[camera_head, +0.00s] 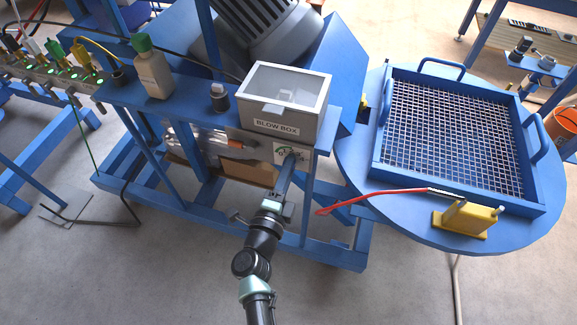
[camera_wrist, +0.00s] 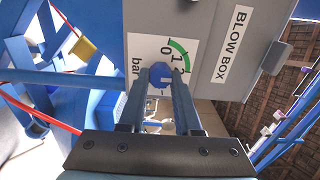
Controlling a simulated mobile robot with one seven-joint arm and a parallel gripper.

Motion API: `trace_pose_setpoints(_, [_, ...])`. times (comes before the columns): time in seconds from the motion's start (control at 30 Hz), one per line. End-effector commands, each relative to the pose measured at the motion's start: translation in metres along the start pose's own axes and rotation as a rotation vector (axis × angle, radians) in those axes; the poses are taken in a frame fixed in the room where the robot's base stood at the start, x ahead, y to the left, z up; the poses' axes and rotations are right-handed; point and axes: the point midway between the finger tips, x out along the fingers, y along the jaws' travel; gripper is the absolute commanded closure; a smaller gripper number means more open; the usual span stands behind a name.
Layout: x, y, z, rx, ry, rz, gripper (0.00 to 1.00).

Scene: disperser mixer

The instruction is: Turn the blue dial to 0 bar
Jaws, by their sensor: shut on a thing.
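The blue dial (camera_wrist: 160,74) sits on a white scale plate (camera_wrist: 146,47) marked 0, 1, 2 and "bar", with a green arc. The plate is on the front of the grey blow box (camera_wrist: 205,35). My gripper (camera_wrist: 160,84) has one finger on each side of the dial and is shut on it. The dial's pointer is too small to read, so I cannot tell its setting. In the head view my gripper (camera_head: 287,164) meets the scale plate (camera_head: 291,153) below the blow box (camera_head: 285,103), and the dial is hidden there.
A blue round table (camera_head: 490,235) with a mesh tray (camera_head: 384,157) and a yellow block (camera_head: 467,219) with a red-handled tool (camera_head: 365,196) stands to the right. The floor in front is mostly clear.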

Motion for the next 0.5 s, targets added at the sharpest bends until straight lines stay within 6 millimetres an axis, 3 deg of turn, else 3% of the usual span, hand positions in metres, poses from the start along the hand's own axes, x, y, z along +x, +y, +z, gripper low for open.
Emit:
trace_pose_setpoints(0.37, [-0.0003, 0.0006, 0.0001, -0.009, 0.0, 0.0, 1.0])
trace_pose_setpoints(0.4, [-0.0003, 0.0006, 0.0001, -0.009, 0.0, 0.0, 0.62])
trace_pose_setpoints(0.5, [-0.0003, 0.0006, 0.0001, -0.008, 0.0, 0.0, 0.44])
